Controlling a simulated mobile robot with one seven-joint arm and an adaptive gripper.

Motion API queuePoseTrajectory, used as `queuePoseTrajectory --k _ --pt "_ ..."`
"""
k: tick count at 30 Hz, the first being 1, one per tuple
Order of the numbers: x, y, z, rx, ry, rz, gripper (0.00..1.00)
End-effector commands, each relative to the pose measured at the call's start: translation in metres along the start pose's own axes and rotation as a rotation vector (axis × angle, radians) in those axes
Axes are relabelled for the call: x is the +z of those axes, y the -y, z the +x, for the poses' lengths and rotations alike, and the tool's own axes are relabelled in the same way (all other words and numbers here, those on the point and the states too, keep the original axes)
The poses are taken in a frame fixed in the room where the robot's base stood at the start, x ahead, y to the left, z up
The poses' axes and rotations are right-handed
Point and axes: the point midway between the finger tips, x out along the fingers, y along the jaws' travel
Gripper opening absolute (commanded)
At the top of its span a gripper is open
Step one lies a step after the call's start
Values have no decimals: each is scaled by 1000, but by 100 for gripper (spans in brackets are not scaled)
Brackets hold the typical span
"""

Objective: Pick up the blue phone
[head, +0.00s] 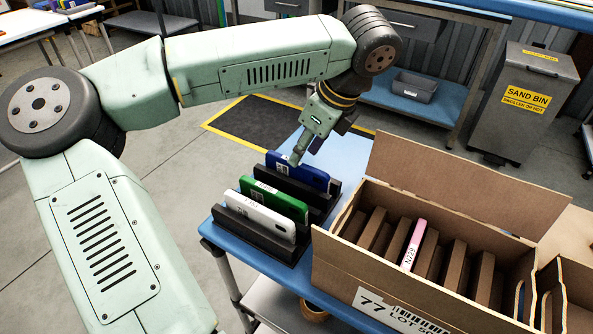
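The blue phone (313,177) stands on edge in the rear slot of a black rack (270,238) on a blue-topped table. A white label shows at its left end. My gripper (299,157) points down at the phone's top edge, left of its middle. One finger shows in front of the phone's upper part. The other finger is mostly hidden, so I cannot tell whether the gripper is closed on the phone or still apart from it.
A green phone (274,200) and a white phone (259,214) stand in front in the same rack. To the right, an open cardboard carton (340,276) with brown dividers holds a pink phone (414,245). A sand bin (526,105) stands behind.

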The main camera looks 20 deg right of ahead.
Motion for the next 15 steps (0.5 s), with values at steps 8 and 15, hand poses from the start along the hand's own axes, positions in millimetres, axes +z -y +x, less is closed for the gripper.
queuePoseTrajectory --k 8,15 --pt "-5 0 37 3 -3 2 36" --pt "-5 0 43 1 -1 2 36"
